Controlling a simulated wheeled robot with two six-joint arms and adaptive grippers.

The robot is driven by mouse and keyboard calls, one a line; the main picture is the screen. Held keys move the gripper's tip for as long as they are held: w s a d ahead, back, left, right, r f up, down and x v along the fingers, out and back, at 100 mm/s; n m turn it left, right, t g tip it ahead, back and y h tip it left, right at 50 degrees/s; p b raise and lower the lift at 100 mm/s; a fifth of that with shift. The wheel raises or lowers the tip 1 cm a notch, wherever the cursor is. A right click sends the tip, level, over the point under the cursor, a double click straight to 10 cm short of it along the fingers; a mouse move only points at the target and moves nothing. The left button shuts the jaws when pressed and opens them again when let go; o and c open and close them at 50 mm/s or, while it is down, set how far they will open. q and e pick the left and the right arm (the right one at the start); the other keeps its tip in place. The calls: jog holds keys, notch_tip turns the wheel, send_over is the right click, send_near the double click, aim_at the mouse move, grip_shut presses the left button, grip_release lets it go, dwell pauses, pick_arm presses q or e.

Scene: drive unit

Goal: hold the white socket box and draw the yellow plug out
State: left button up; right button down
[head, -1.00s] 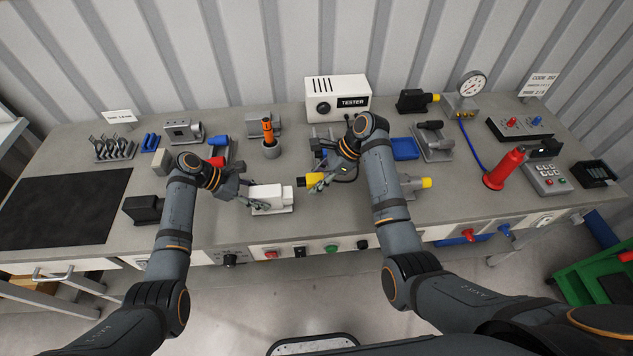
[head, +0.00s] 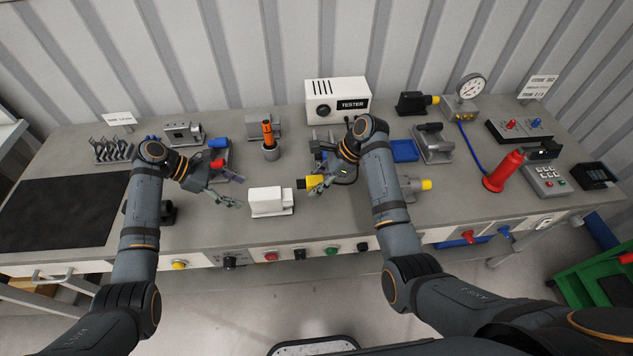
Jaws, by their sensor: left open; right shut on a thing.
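The white socket box (head: 267,201) sits on the bench in the middle, on a small light base. The yellow plug (head: 315,184) with its dark end (head: 301,184) is to the right of the box, with a small gap between them. My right gripper (head: 318,188) is shut on the yellow plug; its fingers cover part of it. My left gripper (head: 234,190) is open and empty, to the left of the box and apart from it.
A white tester (head: 338,98) stands behind. An orange-handled tool (head: 268,133) stands upright in a grey holder behind the box. A grey part with a yellow end (head: 426,184) lies right of my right arm. The bench front before the box is clear.

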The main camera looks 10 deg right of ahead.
pick_arm(q)
jog(key=v, duration=1.5)
jog(key=shift+a+r, duration=0.2)
jog(key=shift+r, duration=0.05)
